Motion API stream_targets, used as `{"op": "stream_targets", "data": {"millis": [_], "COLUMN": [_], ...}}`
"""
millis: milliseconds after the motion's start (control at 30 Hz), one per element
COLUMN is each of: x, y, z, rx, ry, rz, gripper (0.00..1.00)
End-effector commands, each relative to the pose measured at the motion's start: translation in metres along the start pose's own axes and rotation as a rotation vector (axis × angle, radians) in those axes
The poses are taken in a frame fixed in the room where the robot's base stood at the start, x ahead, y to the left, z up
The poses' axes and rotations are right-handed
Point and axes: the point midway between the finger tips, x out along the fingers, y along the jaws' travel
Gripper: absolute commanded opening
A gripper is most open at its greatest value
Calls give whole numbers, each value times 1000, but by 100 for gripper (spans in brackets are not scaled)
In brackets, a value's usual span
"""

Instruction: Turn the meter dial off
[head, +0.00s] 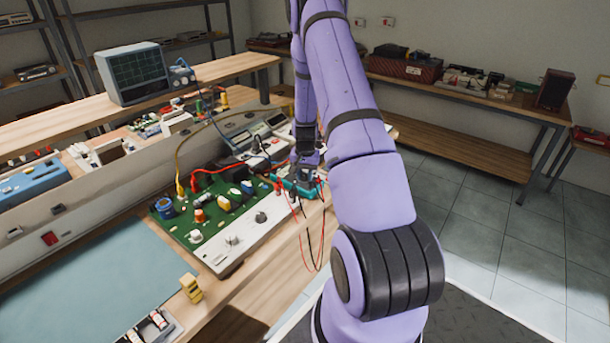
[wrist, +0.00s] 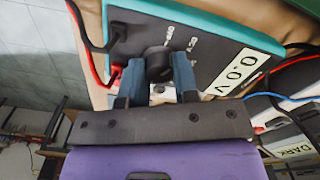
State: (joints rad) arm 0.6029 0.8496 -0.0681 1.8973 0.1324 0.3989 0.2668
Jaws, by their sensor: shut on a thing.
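The meter (wrist: 215,50) has a dark face, a teal edge and a display reading "0.0V", and fills the upper part of the wrist view. Its round black dial (wrist: 159,65) sits between the two blue fingers of my gripper (wrist: 158,76). The fingers are shut on the dial's sides. Small white marks stand on the face beside the dial, too blurred to read fully, so I cannot tell its setting. In the head view the teal meter (head: 296,187) lies at the bench's right end, partly hidden by my gripper (head: 307,170).
Red and black leads (head: 304,225) hang from the meter over the bench edge. A green circuit board (head: 215,205) with several components lies left of it. Other instruments (head: 262,138) stand behind. The tiled floor at right (head: 480,225) is clear.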

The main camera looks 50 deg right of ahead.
Motion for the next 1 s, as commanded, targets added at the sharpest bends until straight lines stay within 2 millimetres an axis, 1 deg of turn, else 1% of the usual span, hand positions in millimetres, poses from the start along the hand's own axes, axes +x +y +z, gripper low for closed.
{"op": "stream_targets", "data": {"millis": [200,500,733,1000], "x": [0,0,0,0], "y": [0,0,0,0], "z": [0,0,0,0], "rx": [-197,-411,-504,-543], "ry": [0,0,1,1], "rz": [-1,-1,0,0], "gripper": [4,4,4,4]}}
